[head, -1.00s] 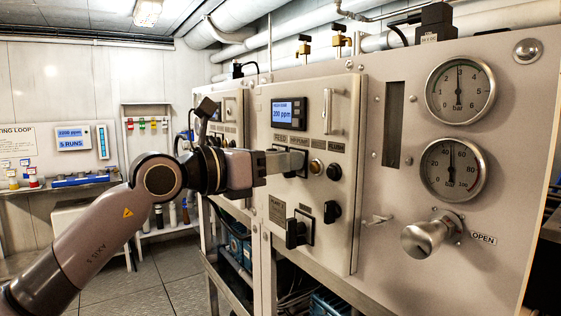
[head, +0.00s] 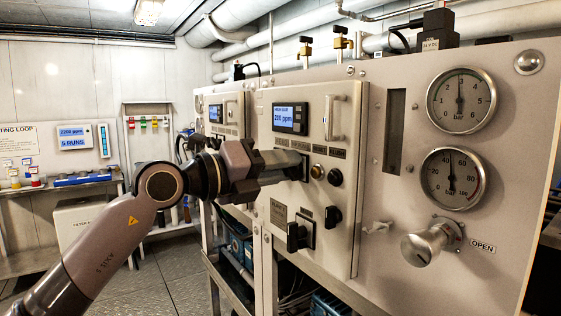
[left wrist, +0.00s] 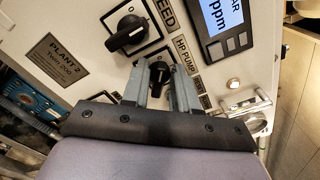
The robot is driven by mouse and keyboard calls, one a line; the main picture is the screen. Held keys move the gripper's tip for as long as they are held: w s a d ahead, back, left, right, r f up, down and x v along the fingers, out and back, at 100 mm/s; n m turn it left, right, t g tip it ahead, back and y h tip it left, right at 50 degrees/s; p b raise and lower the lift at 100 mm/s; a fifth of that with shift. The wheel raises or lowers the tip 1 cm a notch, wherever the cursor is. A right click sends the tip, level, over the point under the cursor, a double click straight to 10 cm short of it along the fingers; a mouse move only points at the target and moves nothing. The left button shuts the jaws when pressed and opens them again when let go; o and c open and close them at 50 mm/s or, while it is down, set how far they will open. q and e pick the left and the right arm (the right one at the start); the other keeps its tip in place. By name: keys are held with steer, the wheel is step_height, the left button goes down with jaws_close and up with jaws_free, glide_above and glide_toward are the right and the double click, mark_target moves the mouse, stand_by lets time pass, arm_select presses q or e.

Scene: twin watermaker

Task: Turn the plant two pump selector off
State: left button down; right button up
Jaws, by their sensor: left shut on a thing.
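The plant two panel (head: 345,130) is at the centre of the head view, with a lit display (head: 289,118). My left gripper (head: 298,166) reaches its face below the display, and its fingers hide the selector there. In the left wrist view the PLANT 2 plate (left wrist: 60,60) shows at left. The black pump selector knob (left wrist: 159,74) sits between the two grey fingertips, beside the HP PUMP label (left wrist: 184,56). The gripper is shut on this knob. A second black knob (left wrist: 130,34), near the FEED label, is free of the fingers. My right gripper is not in view.
Beside the gripper are an amber lamp (head: 317,172) and a black button (head: 335,177). Two black knobs (head: 297,236) (head: 333,216) stick out below. A vertical handle (head: 330,118), gauges (head: 461,100) and a round valve handle (head: 428,245) stand to the right.

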arm_select(q)
steer(key=shift+n+p, duration=0.3)
steer(key=shift+n, duration=0.5)
steer(key=c, duration=1.2)
jaws_free()
steer(key=shift+o, duration=0.2)
steer(key=shift+a, duration=0.1)
steer(key=b+v, duration=0.1)
steer(key=v, duration=0.6)
steer(key=shift+b, duration=0.4)
